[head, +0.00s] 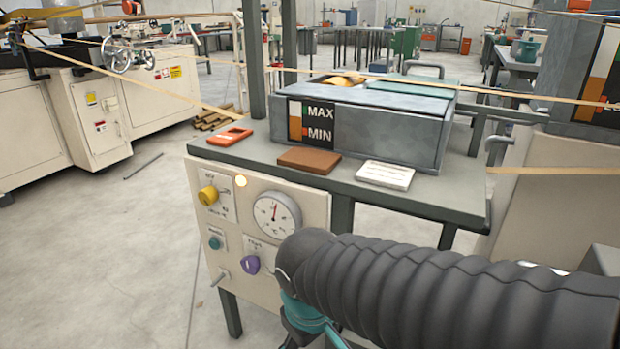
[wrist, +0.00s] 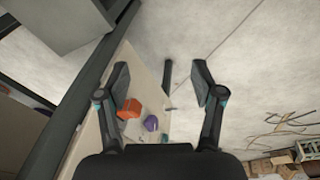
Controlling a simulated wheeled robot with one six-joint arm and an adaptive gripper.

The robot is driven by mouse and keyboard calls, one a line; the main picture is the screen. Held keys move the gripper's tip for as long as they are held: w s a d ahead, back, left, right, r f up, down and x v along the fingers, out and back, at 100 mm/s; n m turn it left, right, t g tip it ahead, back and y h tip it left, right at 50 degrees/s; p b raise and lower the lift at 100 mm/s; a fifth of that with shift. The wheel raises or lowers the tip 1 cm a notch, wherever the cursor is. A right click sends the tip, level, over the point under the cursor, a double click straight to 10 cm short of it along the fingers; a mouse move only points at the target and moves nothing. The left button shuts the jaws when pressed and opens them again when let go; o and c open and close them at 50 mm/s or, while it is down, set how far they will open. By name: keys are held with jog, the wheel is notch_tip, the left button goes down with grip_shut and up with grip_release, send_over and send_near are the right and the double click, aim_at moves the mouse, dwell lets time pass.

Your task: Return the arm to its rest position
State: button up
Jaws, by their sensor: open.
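My arm (head: 440,285), in a black ribbed sleeve with a teal part near its end, reaches in from the lower right in the head view. It crosses in front of the lower right of a cream control panel (head: 230,228). My gripper (wrist: 161,82) shows in the wrist view with its two dark fingers spread wide and nothing between the tips. Beyond the fingers the panel is seen with an orange knob (wrist: 129,109) and a purple knob (wrist: 151,123). The fingers are not clearly visible in the head view.
The panel carries a yellow knob (head: 208,195), a dial gauge (head: 276,217) and a purple knob (head: 250,264). Above it, a grey bench holds a metal bath (head: 385,125), a brown block (head: 309,160) and a white pad (head: 385,175). Tan strands cross overhead.

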jog(key=s+d+r+m+t+p, duration=0.1)
jog(key=d+r+m, duration=0.3)
jog(key=d, duration=0.4)
jog(key=s+d+r+m+t+p, duration=0.1)
jog(key=d+r+m+t+p, duration=0.1)
jog(key=d, duration=0.5)
jog(key=shift+s+d+r+m+p, duration=0.35)
jog(key=shift+r+m+p, duration=0.45)
jog(key=shift+r, duration=1.1)
